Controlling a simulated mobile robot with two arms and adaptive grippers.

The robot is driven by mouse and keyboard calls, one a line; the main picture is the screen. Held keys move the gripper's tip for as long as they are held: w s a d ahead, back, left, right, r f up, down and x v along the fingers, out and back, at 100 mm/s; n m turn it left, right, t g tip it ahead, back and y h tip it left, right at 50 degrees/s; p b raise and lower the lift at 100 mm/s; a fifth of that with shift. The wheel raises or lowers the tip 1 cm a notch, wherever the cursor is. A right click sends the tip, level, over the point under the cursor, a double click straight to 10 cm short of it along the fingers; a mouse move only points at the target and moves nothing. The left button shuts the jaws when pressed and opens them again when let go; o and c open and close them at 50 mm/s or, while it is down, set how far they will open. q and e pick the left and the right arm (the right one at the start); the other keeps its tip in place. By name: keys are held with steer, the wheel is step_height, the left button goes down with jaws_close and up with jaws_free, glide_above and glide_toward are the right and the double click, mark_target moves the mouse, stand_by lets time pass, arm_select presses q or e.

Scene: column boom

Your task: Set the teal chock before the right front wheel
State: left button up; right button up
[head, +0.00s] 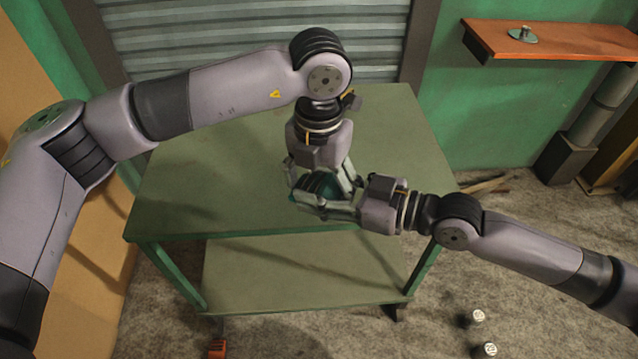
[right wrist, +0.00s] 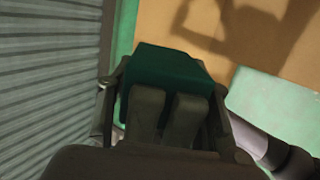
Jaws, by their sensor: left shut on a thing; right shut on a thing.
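The teal chock (head: 318,186) is between both my grippers, above the green cart's top (head: 225,190); much of it is hidden by fingers. My left gripper (head: 320,182) comes down from above and is shut on it. My right gripper (head: 322,197) reaches in from the right and is also shut on it. In the right wrist view the dark teal chock (right wrist: 170,68) sits beyond the fingers of my right gripper (right wrist: 165,110). A dark wheel (head: 392,312) shows under the cart's front right corner, on the floor.
An orange block (head: 217,348) lies on the floor by the cart's front left leg. Two small pale-topped cylinders (head: 477,318) stand on the floor at the lower right. An orange-brown shelf (head: 560,40) juts from the back right wall. The cart's lower shelf (head: 300,275) is bare.

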steer(key=o, duration=1.3)
steer(key=shift+o, duration=0.2)
